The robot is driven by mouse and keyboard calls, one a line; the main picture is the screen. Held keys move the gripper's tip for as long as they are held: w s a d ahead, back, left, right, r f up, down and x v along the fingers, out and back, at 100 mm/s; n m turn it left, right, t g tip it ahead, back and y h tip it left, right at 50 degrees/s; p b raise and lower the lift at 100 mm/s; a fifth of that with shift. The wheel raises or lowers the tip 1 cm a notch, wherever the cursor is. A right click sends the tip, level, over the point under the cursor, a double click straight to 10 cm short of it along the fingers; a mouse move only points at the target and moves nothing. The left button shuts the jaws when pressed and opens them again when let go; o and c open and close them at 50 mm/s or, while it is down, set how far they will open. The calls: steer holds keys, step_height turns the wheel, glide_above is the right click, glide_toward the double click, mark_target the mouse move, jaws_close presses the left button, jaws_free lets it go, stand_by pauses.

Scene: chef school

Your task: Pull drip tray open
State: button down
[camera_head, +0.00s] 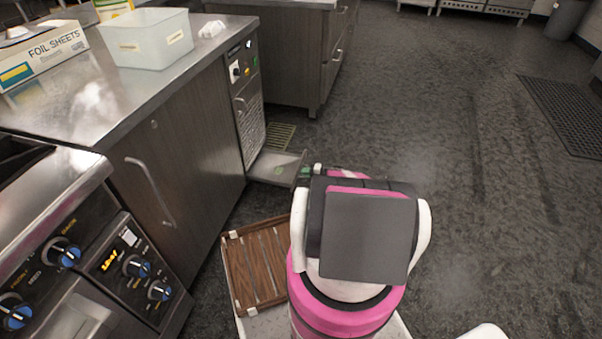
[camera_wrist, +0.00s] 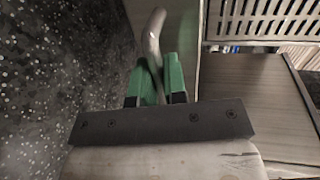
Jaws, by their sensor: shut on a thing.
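The drip tray (camera_head: 272,166) is a shallow grey metal tray, low at the foot of the steel unit with a grille. In the head view it sticks out from the unit, over the floor. My gripper (camera_head: 305,172) is at its outer end, partly hidden behind my own arm. In the wrist view, the green fingers of my gripper (camera_wrist: 158,85) are shut on a curved metal handle (camera_wrist: 153,38). The handle stands in front of a plain grey-brown panel (camera_wrist: 184,35), apparently the tray's front. The handle's attachment to it is not clear.
The unit's grille (camera_head: 252,130) is above the tray. A wooden cabinet (camera_head: 200,140) with a bar handle stands to the left. A slatted brown wooden tray (camera_head: 250,262) is beside my body. A grate (camera_head: 278,137) lies beyond the tray. The floor to the right is open.

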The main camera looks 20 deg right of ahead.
steer(key=c, duration=1.2)
jaws_free()
steer(key=v, duration=1)
steer(key=shift+s+d, duration=0.2)
steer(key=shift+d, duration=0.1)
